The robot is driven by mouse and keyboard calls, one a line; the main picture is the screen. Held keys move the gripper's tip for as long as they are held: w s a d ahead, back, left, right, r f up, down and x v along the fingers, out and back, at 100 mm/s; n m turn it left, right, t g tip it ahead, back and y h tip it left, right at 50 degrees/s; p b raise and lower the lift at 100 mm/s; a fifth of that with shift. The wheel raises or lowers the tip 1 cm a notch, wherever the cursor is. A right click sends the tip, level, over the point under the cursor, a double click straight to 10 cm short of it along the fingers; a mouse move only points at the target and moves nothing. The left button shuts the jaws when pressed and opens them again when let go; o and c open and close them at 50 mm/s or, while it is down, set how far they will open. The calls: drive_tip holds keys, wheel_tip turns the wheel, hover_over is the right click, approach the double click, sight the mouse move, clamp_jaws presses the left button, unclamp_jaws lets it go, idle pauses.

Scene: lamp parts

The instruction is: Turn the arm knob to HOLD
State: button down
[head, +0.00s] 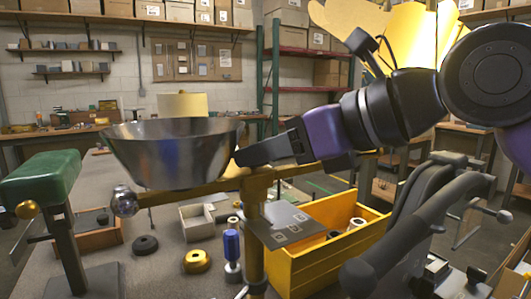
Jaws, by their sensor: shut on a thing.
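A brass lamp post (254,235) stands on the grey bench and carries a horizontal brass arm (185,190). A shiny metal bowl-shaped shade (172,152) sits above the arm, open side up. A silver ball (124,202) is at the arm's left end. My gripper (240,158) reaches in from the right, its fingertips at the bowl's right edge, just above the top of the post. It is shut on a small brass piece there, apparently the arm knob (236,171), mostly hidden by the fingers. The knob's setting cannot be read.
A yellow bin (315,265) stands right of the post, with a grey marked plate (283,226) by it. A green-topped stand (40,178) is at left.

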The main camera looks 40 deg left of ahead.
drive_tip(key=c, duration=0.9)
unclamp_jaws()
drive_tip(key=shift+d, duration=0.1)
drive_tip(key=shift+o, duration=0.2)
drive_tip(key=shift+r+g, duration=0.1)
drive_tip(key=shift+g, duration=0.3)
